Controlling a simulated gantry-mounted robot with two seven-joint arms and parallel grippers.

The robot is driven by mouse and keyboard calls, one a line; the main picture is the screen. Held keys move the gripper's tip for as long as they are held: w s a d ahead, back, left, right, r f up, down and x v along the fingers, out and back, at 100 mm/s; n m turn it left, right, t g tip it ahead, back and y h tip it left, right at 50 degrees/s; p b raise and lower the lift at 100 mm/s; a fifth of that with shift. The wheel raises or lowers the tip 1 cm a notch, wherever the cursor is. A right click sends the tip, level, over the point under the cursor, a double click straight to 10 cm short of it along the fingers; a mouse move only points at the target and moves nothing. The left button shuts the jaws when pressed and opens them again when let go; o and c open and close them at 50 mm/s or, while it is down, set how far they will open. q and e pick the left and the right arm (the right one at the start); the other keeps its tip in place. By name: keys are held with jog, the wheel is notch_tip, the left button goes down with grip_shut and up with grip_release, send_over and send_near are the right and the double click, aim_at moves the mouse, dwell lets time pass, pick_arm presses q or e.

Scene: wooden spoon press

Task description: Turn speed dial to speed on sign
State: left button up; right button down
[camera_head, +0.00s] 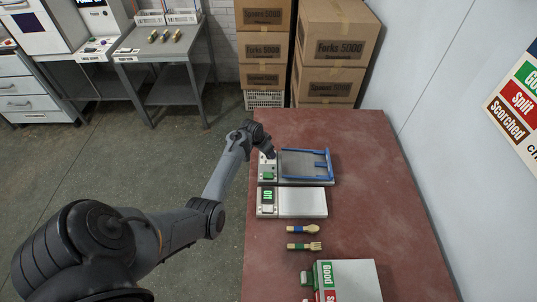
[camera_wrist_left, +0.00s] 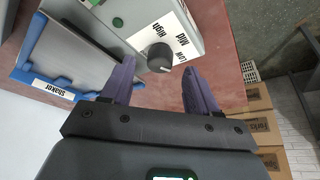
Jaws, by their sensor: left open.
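The speed dial (camera_wrist_left: 160,58) is a dark round knob on the grey shaker's control box (camera_wrist_left: 120,15). Its label (camera_wrist_left: 172,38) reads Low, Mild and High. The white pointer mark on the knob is small, and I cannot tell which word it points to. My left gripper (camera_wrist_left: 159,70) is open, with its two purple fingers on either side of the dial in the wrist view; I cannot tell whether they touch it. In the head view my left gripper (camera_head: 265,143) is at the shaker's far left corner and hides the dial. My right gripper is not in view.
The shaker's blue-edged tray (camera_head: 305,164) lies beside the controls. In front are a white device with a green display (camera_head: 267,196), two wooden utensils (camera_head: 303,229) and a box labelled Good (camera_head: 350,278). Cardboard boxes (camera_head: 333,45) stand behind the red table (camera_head: 370,150).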

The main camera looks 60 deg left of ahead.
pick_arm(q)
jog(key=shift+b+x, duration=0.3)
jog(key=shift+x, duration=1.15)
jog(key=shift+c, duration=0.4)
jog(key=c, duration=0.9)
jog(key=shift+c, duration=0.2)
jog(key=shift+r, duration=0.1)
